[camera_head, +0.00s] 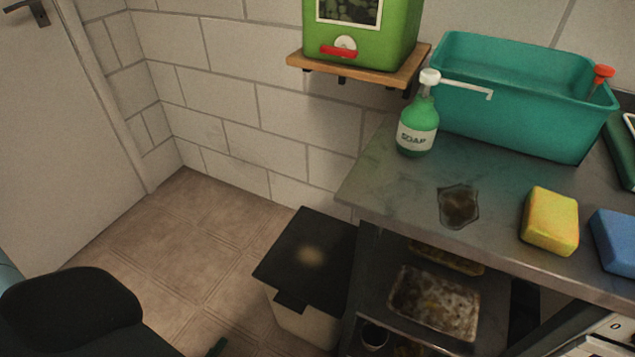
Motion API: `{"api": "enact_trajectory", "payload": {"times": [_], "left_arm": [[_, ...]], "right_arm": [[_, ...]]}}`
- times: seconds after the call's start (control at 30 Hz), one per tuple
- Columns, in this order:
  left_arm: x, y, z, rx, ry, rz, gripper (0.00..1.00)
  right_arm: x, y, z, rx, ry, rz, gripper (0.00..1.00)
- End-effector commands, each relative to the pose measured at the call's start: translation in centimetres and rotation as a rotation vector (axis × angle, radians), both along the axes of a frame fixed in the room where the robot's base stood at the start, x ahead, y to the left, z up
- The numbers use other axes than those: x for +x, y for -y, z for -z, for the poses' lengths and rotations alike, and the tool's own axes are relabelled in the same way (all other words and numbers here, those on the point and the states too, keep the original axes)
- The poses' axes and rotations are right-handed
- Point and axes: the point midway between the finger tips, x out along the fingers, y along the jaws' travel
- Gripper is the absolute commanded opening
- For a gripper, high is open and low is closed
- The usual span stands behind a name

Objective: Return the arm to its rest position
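Neither of my grippers shows in the head view. A dark rounded shape fills the lower left corner; I cannot tell whether it is part of my arm. What either gripper holds is out of sight.
A metal counter (390,188) carries a soap bottle (417,125), a teal basin (510,95), a dark spill (459,206), a yellow sponge (550,221) and a blue sponge (615,242). A green container (390,35) stands on a wooden shelf (350,73). A black-lidded bin (307,258) stands beside the counter. Floor (185,235) is clear near the door (60,130).

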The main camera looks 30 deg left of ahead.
Motion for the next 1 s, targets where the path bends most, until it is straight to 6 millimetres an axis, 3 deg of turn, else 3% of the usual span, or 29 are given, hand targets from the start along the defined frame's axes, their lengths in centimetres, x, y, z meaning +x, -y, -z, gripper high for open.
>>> {"api": "enact_trajectory", "payload": {"times": [0.03, 0.2, 0.47, 0.8, 1.0], "left_arm": [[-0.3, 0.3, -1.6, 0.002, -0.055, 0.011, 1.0], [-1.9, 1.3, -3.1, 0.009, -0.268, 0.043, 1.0], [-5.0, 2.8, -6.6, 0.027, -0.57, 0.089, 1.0], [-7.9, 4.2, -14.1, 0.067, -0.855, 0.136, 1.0], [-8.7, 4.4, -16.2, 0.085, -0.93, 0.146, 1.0]], "right_arm": [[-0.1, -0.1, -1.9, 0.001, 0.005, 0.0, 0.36], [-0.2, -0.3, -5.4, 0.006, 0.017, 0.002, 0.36], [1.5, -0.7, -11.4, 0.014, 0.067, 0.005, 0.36], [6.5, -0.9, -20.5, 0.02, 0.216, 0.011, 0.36], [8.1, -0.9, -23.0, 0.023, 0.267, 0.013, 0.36]]}}
